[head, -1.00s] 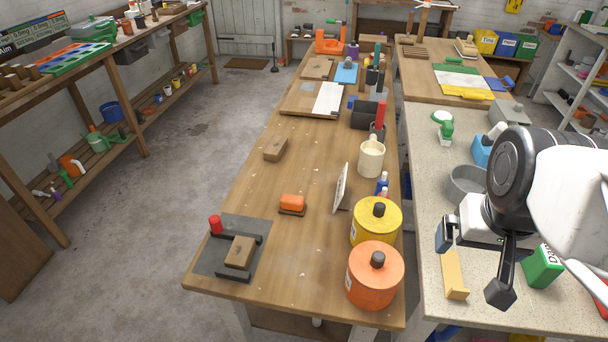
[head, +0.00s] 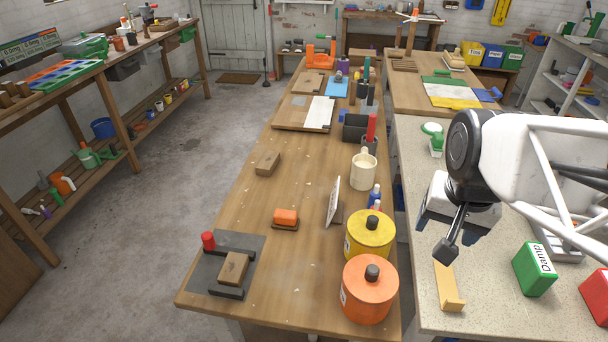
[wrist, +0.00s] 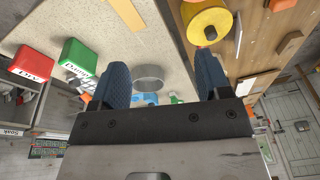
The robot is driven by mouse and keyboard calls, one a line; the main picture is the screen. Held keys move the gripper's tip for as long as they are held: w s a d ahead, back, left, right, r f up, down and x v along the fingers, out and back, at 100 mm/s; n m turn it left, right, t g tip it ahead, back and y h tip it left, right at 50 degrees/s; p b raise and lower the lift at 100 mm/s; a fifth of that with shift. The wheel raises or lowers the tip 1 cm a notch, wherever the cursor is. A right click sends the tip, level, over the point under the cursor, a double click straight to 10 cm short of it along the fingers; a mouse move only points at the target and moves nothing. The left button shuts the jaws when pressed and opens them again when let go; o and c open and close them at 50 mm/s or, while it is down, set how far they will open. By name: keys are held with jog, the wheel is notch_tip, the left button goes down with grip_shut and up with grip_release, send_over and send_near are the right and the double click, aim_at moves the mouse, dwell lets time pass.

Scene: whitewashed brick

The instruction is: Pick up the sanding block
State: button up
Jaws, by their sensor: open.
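Several block-like things lie on the long wooden bench, and I cannot tell for certain which one is the sanding block. An orange block on a thin brown base (head: 286,217) lies mid-bench. A plain brown block (head: 268,163) lies farther back. Another brown block (head: 233,268) sits on a dark grey plate at the near left corner. My gripper (head: 438,234) is over the pale bench at the right, apart from all of these. In the wrist view my gripper (wrist: 162,82) is open, with nothing between its two blue-grey fingers.
A yellow canister (head: 369,238) and an orange canister (head: 368,290) stand on the wooden bench's near right side, between my gripper and the blocks. A white upright panel (head: 333,201) stands near the orange block. A gap separates the benches. The bench middle is largely clear.

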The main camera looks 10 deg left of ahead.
jog(key=w+a+f+m, duration=0.2)
jog(key=w+a+m, duration=0.3)
jog(key=w, duration=0.4)
jog(key=m+g, duration=0.2)
jog(key=m, duration=0.8)
send_over(284, 213)
jog(key=f, duration=1.9)
jog(key=shift+d, duration=0.25)
jog(key=shift+a+f, duration=0.25)
jog(key=shift+f, duration=0.1)
jog(key=shift+f, duration=1.15)
jog(key=shift+f, duration=0.15)
